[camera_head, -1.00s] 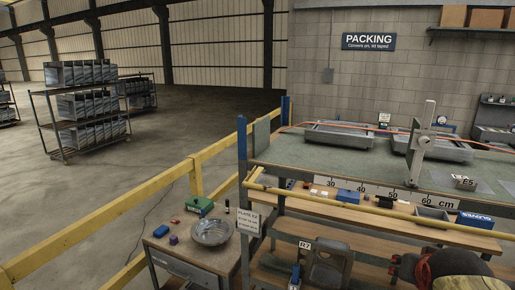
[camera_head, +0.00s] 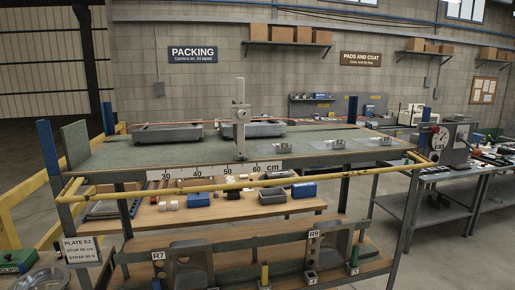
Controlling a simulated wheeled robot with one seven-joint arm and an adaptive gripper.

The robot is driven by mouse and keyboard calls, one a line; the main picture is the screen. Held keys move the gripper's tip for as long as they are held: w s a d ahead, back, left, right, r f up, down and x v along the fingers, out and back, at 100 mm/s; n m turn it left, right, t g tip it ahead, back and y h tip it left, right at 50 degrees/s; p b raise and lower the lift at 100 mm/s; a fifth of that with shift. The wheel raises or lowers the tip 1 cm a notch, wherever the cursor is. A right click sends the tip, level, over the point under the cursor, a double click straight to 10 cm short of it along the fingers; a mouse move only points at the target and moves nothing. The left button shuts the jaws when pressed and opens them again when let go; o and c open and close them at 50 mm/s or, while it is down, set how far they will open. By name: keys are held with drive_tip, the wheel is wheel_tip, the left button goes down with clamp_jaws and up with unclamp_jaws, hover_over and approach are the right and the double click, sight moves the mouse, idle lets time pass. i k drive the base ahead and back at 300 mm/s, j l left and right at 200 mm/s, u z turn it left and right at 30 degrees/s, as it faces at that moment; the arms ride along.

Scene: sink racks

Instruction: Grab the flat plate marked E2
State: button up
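Several flat grey plates lie on the green top of the long bench, each with a small metal block on it. One block (camera_head: 334,144) and another (camera_head: 380,140) stand toward the right. A white card (camera_head: 80,250) at the bench's left end reads "PLATE E2, STOP 56 cm, STRAP 80 N". My gripper is not in view.
A yellow rail (camera_head: 250,183) runs along the bench front. A ruler strip (camera_head: 215,171), an upright metal post (camera_head: 240,118) and two grey trays (camera_head: 167,132) are on top. Lower shelves hold a blue box (camera_head: 303,190) and brackets marked R7 (camera_head: 188,265) and R9 (camera_head: 325,245). Side benches stand right.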

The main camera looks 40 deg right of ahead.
sight(340, 143)
drive_tip(key=z, duration=1.85)
drive_tip(key=i+l+z, duration=0.25)
drive_tip(key=i, duration=0.2)
drive_tip(key=i+l+z, duration=0.25)
drive_tip(key=i, duration=0.2)
